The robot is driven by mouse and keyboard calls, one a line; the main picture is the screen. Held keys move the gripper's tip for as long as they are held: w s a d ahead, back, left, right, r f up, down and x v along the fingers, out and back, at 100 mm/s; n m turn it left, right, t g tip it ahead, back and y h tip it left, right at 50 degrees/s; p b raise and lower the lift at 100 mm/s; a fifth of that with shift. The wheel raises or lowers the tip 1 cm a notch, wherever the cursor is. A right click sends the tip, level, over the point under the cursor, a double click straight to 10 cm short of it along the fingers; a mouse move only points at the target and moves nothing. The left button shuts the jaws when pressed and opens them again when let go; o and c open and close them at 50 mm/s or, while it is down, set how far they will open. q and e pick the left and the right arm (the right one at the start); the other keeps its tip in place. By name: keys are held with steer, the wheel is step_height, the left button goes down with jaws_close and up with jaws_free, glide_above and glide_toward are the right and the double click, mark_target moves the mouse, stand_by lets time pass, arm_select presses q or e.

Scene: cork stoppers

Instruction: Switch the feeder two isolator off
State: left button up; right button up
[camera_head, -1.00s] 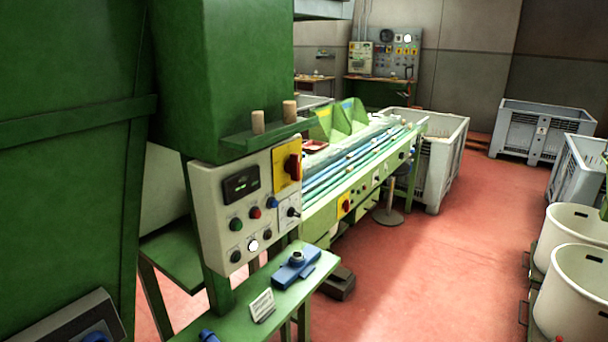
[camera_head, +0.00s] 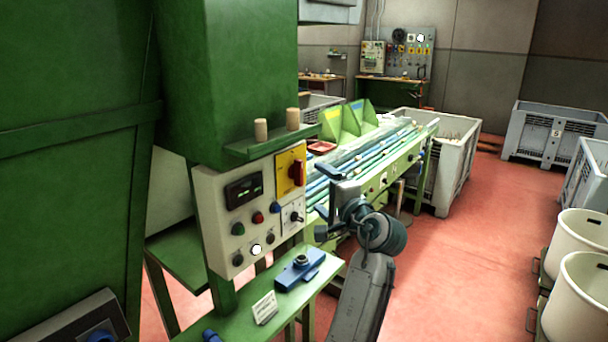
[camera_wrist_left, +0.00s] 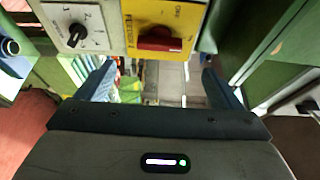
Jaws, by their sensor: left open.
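A red rotary isolator handle (camera_head: 297,171) sits on a yellow plate (camera_head: 284,160) at the top right of the white control panel. In the left wrist view the handle (camera_wrist_left: 160,39) lies across the yellow plate (camera_wrist_left: 141,14), which has lettering reading partly "FEEDER" and "OFF". The feeder number is too small to read. My left gripper (camera_head: 321,192) is open and empty, to the right of and a little below the isolator, apart from it. In the left wrist view its two fingers (camera_wrist_left: 160,85) stand apart below the handle. My right gripper is not in view.
The panel (camera_head: 209,198) also has a display, coloured buttons and a black selector knob (camera_wrist_left: 76,36) beside the isolator. Two corks (camera_head: 261,130) stand on a green ledge above. A green bench (camera_head: 235,318) lies below. A conveyor (camera_head: 385,165) runs behind my left gripper.

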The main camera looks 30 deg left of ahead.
mark_target(302, 175)
arm_select(q)
steer(key=p+x, duration=0.3)
steer(key=x, duration=0.5)
steer(key=shift+w+a, duration=0.15)
steer(key=shift+a, duration=0.1)
steer(key=shift+w+a+p, duration=0.2)
steer(key=shift+a+p, duration=0.15)
steer(key=c, duration=1)
steer(key=shift+f, duration=0.1)
